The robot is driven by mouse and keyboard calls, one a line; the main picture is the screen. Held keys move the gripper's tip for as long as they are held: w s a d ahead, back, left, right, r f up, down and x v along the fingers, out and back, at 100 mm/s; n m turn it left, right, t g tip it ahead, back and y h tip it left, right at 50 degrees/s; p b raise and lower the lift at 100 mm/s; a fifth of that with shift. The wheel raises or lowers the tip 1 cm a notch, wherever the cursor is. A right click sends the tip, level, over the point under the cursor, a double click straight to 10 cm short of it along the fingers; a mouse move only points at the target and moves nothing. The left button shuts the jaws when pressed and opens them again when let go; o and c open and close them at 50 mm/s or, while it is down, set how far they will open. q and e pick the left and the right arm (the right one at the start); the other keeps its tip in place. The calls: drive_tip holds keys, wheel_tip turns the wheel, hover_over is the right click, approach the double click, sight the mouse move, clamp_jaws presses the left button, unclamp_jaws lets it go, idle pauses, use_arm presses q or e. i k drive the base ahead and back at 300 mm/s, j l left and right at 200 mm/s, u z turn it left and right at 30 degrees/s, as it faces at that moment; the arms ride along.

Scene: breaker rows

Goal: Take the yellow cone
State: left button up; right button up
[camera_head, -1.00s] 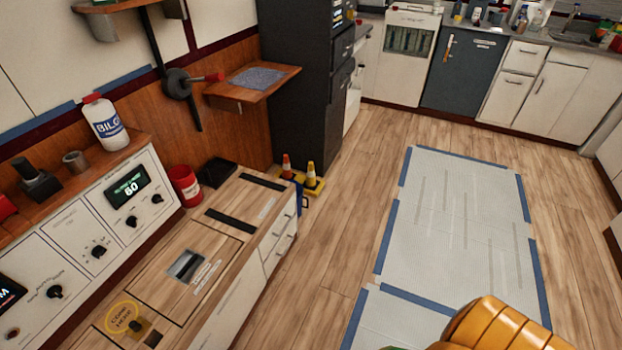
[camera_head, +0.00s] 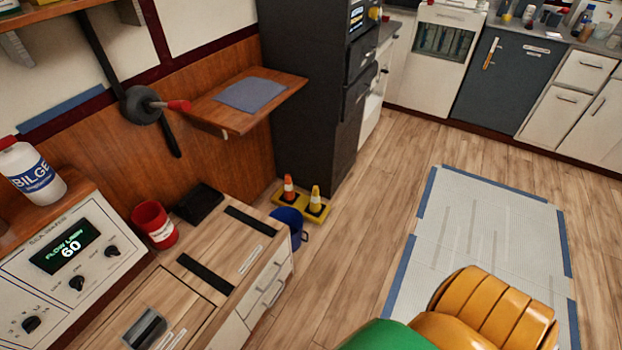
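The yellow cone (camera_head: 315,199) stands upright on a yellow base (camera_head: 314,213) on the floor, by the foot of the dark cabinet. An orange cone with a white band (camera_head: 289,188) stands just left of it on the same base. Neither of my grippers shows in the head view, so I cannot see whether they are open or shut.
A blue bucket (camera_head: 289,225) stands in front of the cones, beside the wooden-topped counter (camera_head: 232,240). The dark cabinet (camera_head: 312,110) rises behind them. A wooden shelf (camera_head: 205,115) juts out at left. Floor right of the cones is clear, up to a pale taped mat (camera_head: 490,225).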

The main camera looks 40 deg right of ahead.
sight(314, 208)
drive_tip(key=i+l+u, duration=0.1)
drive_tip(key=l, duration=0.4)
drive_tip(key=i+l+u, duration=0.1)
drive_tip(key=i+l, duration=0.2)
drive_tip(key=l, duration=0.25)
drive_tip(key=i+l+u, duration=0.1)
drive_tip(key=l, duration=0.45)
drive_tip(key=i+l+u, duration=0.1)
drive_tip(key=l, duration=0.45)
drive_tip(key=i+l+u, duration=0.1)
drive_tip(key=i+l, duration=0.15)
drive_tip(key=l, duration=0.3)
drive_tip(key=i+l+u, duration=0.1)
drive_tip(key=l, duration=0.5)
drive_tip(key=i+l+u, duration=0.1)
drive_tip(key=l, duration=0.5)
